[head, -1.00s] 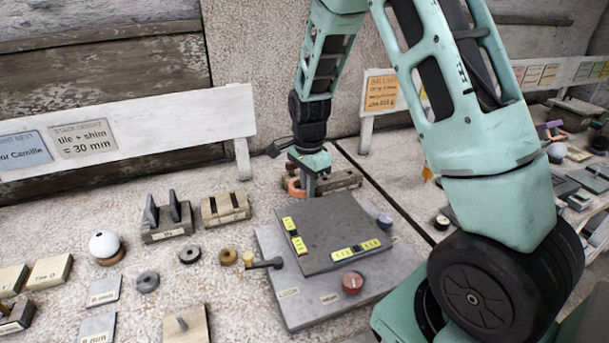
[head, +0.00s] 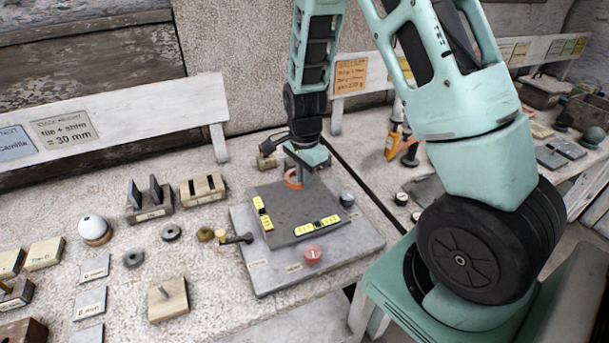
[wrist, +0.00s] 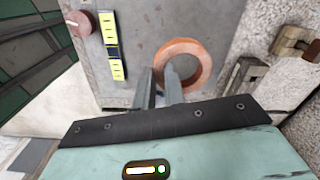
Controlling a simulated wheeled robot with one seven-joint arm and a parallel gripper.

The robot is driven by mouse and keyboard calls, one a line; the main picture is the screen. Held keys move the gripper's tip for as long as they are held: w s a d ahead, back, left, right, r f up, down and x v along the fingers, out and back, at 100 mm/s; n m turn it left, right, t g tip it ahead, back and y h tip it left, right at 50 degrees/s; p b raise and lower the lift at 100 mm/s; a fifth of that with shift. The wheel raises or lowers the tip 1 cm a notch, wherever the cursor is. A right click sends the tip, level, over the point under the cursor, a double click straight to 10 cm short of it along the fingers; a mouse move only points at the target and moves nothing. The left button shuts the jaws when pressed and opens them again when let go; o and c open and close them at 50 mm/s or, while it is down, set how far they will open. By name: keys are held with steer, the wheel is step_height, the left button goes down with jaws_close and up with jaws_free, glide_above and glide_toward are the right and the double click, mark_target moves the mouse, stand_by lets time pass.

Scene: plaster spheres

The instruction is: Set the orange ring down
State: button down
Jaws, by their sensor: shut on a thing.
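The orange ring (head: 291,183) is at the far part of the dark square plate (head: 285,210), which lies on a larger grey slab (head: 262,276). My gripper (head: 301,178) is shut on one side of the ring's rim and points down. In the wrist view, the two fingers (wrist: 158,78) pinch the near-left part of the orange ring (wrist: 207,64), and the plate's grey surface shows through its hole. I cannot tell whether the ring touches the plate or hangs slightly above it.
Yellow-marked strips (head: 317,226) and a red knob (head: 312,254) are on the plate and slab. A dark round knob (head: 347,199) is at the right. A wooden piece (wrist: 293,42) shows at right in the wrist view.

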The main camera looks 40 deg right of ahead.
mark_target(304, 205)
steer(key=shift+f+b, duration=1.75)
steer(key=shift+f, duration=1)
steer(key=shift+f, duration=0.7)
steer(key=c, duration=1.4)
jaws_free()
steer(key=shift+r, duration=0.15)
steer(key=shift+r+p, duration=1.75)
steer(key=shift+r, duration=0.2)
